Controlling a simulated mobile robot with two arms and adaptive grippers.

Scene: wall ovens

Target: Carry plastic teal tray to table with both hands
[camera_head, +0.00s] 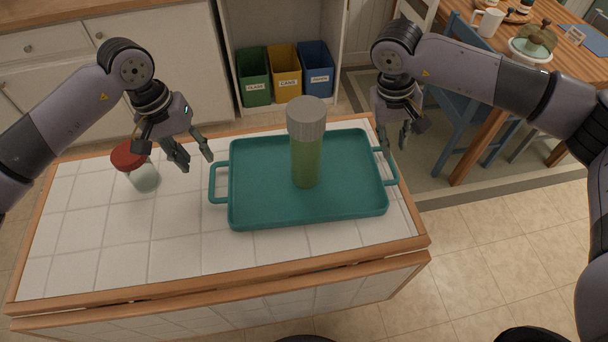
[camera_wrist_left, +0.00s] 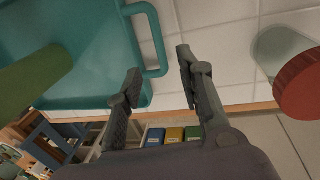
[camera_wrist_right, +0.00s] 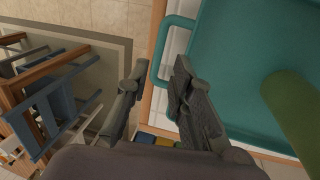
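The teal tray (camera_head: 258,212) lies flat on a white tiled counter, with a loop handle at each short end. A green bottle with a grey lid (camera_head: 306,150) stands upright on it. My left gripper (camera_head: 194,162) is open and empty, above and just left of the left handle (camera_head: 217,182); in the left wrist view its fingers (camera_wrist_left: 157,75) are apart beside the handle (camera_wrist_left: 152,40). My right gripper (camera_head: 396,140) is open near the right handle (camera_head: 388,167); in the right wrist view its fingers (camera_wrist_right: 157,75) are spread around or above the handle bar (camera_wrist_right: 160,58). Contact cannot be told.
A red-lidded jar (camera_head: 143,175) stands on the counter left of my left gripper. A wooden table (camera_head: 505,90) with a mug and dishes is at the upper right, a blue chair (camera_head: 462,110) before it. Colored bins (camera_head: 285,80) stand behind the counter.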

